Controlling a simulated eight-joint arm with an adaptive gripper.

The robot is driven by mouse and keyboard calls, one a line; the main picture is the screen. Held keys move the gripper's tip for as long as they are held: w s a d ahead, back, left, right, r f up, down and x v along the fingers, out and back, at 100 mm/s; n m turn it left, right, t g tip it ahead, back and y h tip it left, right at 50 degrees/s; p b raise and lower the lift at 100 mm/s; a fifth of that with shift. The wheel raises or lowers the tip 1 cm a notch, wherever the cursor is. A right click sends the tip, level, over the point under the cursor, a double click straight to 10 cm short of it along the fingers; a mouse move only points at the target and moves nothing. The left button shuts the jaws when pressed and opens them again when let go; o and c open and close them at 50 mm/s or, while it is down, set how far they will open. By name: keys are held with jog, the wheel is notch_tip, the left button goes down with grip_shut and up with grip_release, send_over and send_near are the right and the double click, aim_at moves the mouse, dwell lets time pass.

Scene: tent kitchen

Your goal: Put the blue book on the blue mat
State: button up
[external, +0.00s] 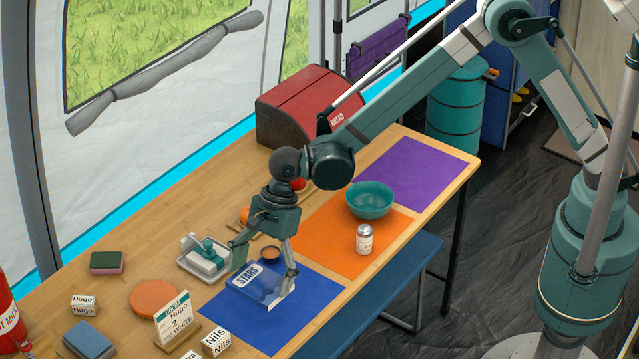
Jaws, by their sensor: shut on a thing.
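The blue book (248,277), with "STARS" in white on its cover and pale page edges, is between the fingers of my gripper (262,281). My gripper points down and is shut on it, with one finger at its left side and one at its right. The book lies over the upper left part of the blue mat (268,334). I cannot tell whether it touches the mat or hangs just above it. My gripper hides part of the book.
An orange mat (322,247) with a white shaker (364,239) and teal bowl (371,199) adjoins the blue mat. A butter dish (204,257) stands left of my gripper. A sign (174,319) and name blocks (216,341) stand at front left. Bare wood lies at back left.

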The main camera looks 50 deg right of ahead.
aim_at(264, 278)
jog(key=shift+f+b, duration=0.3)
jog(key=shift+f, duration=1.65)
jog(key=shift+f+b, duration=0.5)
jog(key=shift+f, duration=1.4)
jog(key=shift+f, duration=0.15)
jog(key=o, duration=1)
jog(key=shift+o, duration=0.2)
jog(key=p+v, duration=0.2)
jog(key=v, duration=0.9)
jog(key=shift+d+r, duration=0.2)
jog(key=shift+r, duration=0.5)
